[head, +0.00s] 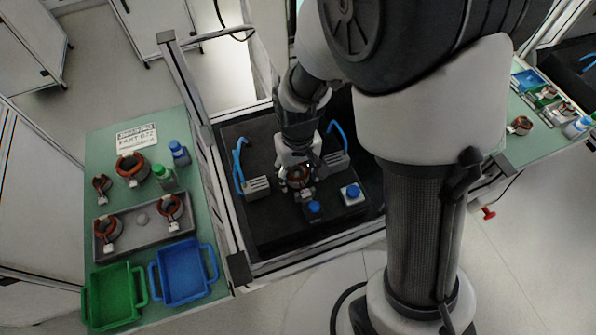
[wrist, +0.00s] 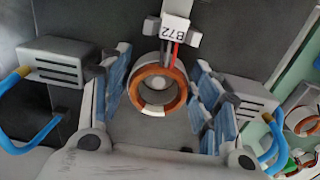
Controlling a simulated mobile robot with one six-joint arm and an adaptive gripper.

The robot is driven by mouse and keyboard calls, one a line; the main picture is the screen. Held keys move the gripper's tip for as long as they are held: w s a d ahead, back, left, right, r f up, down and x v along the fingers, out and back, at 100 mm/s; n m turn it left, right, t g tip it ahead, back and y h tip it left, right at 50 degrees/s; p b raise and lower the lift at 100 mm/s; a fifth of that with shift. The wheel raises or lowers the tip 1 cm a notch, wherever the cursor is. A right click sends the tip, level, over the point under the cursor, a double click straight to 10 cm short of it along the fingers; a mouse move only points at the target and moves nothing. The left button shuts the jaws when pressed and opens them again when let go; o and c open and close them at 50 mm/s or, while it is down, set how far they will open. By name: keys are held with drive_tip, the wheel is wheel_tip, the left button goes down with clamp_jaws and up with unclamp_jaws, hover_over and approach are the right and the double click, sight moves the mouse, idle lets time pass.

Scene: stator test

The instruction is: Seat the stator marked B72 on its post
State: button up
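The stator marked B72 (wrist: 158,88) is a copper-coloured ring with a white tag reading B72 (wrist: 178,29) and red and dark leads. In the wrist view it lies between my fingers, around a grey round post top (wrist: 158,83) showing in its hole. I cannot tell how far down it sits. My gripper (wrist: 160,88) is open, its blue-padded fingers on either side of the ring with narrow gaps. In the head view my gripper (head: 299,178) is low over the black test table, partly covering the stator (head: 299,173).
Grey boxes with blue hoses (head: 258,186) (head: 335,162) flank my gripper. Blue-button boxes (head: 351,193) stand in front. The left green bench holds a grey tray (head: 122,235), other stators (head: 132,167), bottles (head: 179,152), a green bin (head: 113,294) and a blue bin (head: 184,271).

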drive_tip(key=o, duration=0.3)
drive_tip(key=shift+o, duration=0.2)
wheel_tip(320, 180, up, 12)
idle(0.5)
idle(0.6)
drive_tip(key=s+d+r+m+t, duration=0.3)
drive_tip(key=s+d+r+t, duration=0.1)
drive_tip(key=s+d+r, duration=0.7)
drive_tip(key=s, duration=0.2)
drive_tip(key=shift+s+t, duration=0.3)
drive_tip(key=shift+c, duration=0.4)
idle(0.9)
